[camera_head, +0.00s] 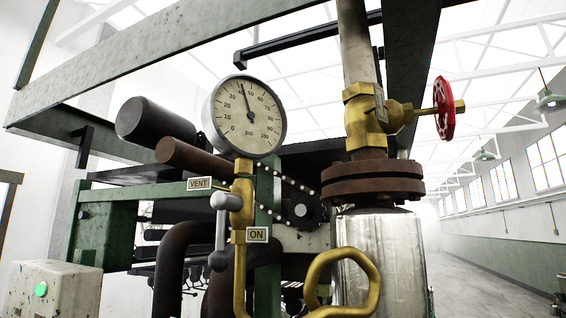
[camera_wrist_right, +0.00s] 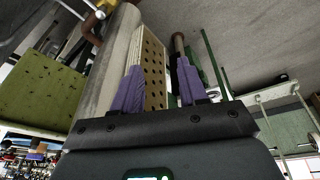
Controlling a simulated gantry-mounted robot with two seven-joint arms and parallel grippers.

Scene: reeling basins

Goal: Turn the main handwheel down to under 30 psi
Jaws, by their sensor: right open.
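A red handwheel (camera_head: 444,108) sits on the right side of a brass valve (camera_head: 366,115), seen nearly edge-on. A round pressure gauge (camera_head: 247,116) marked psi stands to its left; its needle points almost straight up, near the 40 mark. Neither gripper shows in the head view, and nothing of mine touches the handwheel there. In the right wrist view, my right gripper (camera_wrist_right: 160,72) has its two purple fingers apart. A pale perforated plate (camera_wrist_right: 153,70) shows between and behind the fingers; its distance is unclear. My left gripper is not in view.
Below the gauge are a grey-handled lever (camera_head: 221,225), a VENT label (camera_head: 199,184) and an ON label (camera_head: 257,235). A box with a green button (camera_head: 41,289) is at lower left. The right side is open floor.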

